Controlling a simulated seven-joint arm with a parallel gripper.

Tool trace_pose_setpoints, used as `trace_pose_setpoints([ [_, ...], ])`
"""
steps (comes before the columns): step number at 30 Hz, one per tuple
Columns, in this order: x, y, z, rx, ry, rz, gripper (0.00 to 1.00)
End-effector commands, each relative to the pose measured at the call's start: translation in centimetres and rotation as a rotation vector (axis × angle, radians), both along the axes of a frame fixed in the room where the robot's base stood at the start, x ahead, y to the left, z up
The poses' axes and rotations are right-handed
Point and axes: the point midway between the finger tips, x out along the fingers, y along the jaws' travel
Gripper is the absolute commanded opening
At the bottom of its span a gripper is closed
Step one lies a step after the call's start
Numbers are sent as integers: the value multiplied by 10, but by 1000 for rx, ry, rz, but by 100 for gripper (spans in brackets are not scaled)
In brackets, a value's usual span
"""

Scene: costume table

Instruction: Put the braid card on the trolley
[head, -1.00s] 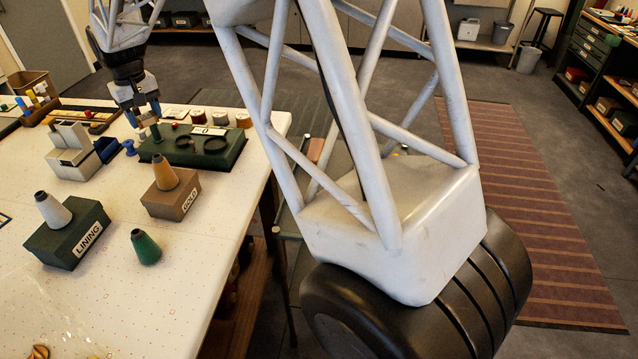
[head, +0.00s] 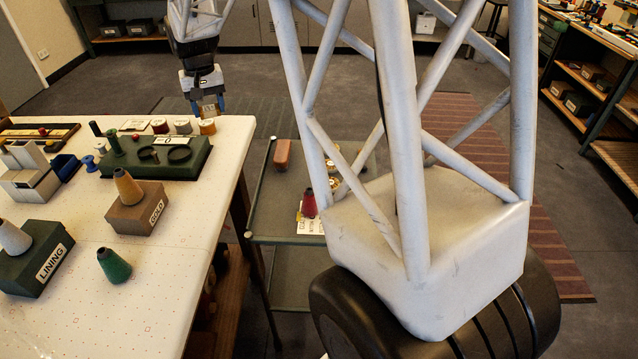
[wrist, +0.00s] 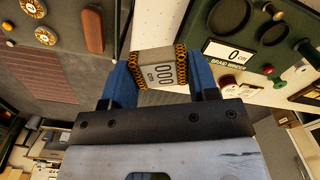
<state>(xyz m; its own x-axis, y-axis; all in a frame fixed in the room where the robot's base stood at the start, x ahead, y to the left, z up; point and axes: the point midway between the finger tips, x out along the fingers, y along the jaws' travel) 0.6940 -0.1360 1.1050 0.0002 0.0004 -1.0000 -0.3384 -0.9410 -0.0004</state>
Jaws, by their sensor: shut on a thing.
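My gripper (head: 207,108) is at the far right corner of the white table in the head view. Its blue fingers, seen in the wrist view (wrist: 152,82), are shut on the braid card (wrist: 158,74), a pale card with gold-and-black braid at both ends and dark print. The card shows only as a small gold patch in the head view (head: 209,109). The green trolley (head: 270,219) stands right of the table, partly hidden behind my arm. Its top also shows at upper left in the wrist view (wrist: 67,36).
On the trolley are a brown block (head: 283,154), a red cone (head: 309,203) and a labelled card. The green braid winder (head: 155,157), several spools (head: 182,126), a gold cone on a box (head: 137,206) and a green cone (head: 114,265) stand on the table. The trolley's left front is bare.

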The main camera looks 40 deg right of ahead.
Motion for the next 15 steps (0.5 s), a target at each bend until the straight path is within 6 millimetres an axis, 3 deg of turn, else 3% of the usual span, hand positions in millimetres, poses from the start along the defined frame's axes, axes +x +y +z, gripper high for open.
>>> trace_pose_setpoints([
  [3, -17, -26, 0, 0, -1, -66, 32],
  [15, -76, -99, -4, 0, 1, -273, 32],
])
